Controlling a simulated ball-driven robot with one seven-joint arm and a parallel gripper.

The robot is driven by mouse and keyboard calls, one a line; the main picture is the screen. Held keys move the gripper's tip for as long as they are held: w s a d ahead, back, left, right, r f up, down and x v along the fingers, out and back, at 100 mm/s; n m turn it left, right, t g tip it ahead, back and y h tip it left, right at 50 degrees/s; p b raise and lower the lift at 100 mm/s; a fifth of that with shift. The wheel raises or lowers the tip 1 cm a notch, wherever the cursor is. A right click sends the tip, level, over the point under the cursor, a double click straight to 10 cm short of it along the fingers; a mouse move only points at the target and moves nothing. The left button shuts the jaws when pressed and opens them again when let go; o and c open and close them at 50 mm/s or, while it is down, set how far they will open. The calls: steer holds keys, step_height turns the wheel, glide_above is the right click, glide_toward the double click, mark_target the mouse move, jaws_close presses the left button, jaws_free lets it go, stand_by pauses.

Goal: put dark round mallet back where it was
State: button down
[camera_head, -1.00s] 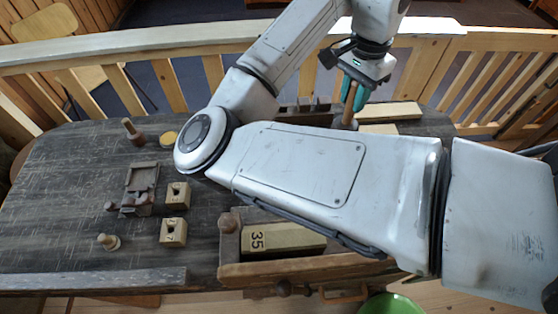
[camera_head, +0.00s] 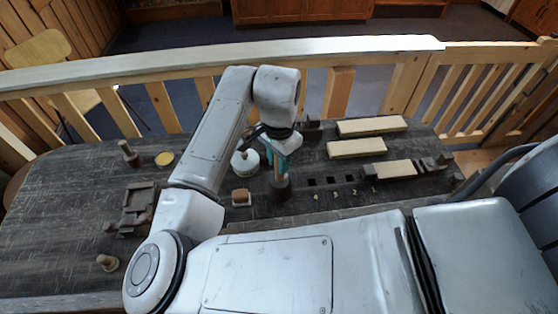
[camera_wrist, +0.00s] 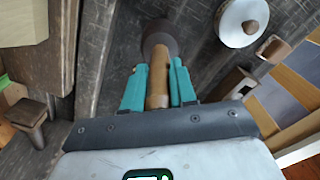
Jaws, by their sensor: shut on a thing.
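The mallet has a light brown wooden handle and a dark round head (camera_head: 280,190). It hangs upright, head down, over the dark bench (camera_head: 75,200), just left of a row of numbered square holes. My gripper (camera_head: 279,160) is shut on the handle, with its teal fingers on either side. In the wrist view, my gripper (camera_wrist: 158,78) grips the handle (camera_wrist: 157,92), and the mallet's head (camera_wrist: 160,38) lies beyond the fingertips. I cannot tell whether the head touches the bench.
A white round thing with a knob (camera_head: 245,162) and a small brown-topped block (camera_head: 241,197) stand close left of the mallet. Pale boards (camera_head: 371,126) lie at the back right. A wooden railing (camera_head: 160,68) runs behind the bench. The left bench has bare stretches.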

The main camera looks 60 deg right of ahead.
steer(key=shift+f, duration=0.75)
steer(key=c, duration=0.9)
jaws_free()
step_height(320, 180, up, 12)
steer(key=shift+r+b, duration=0.15)
steer(key=shift+b, duration=0.4)
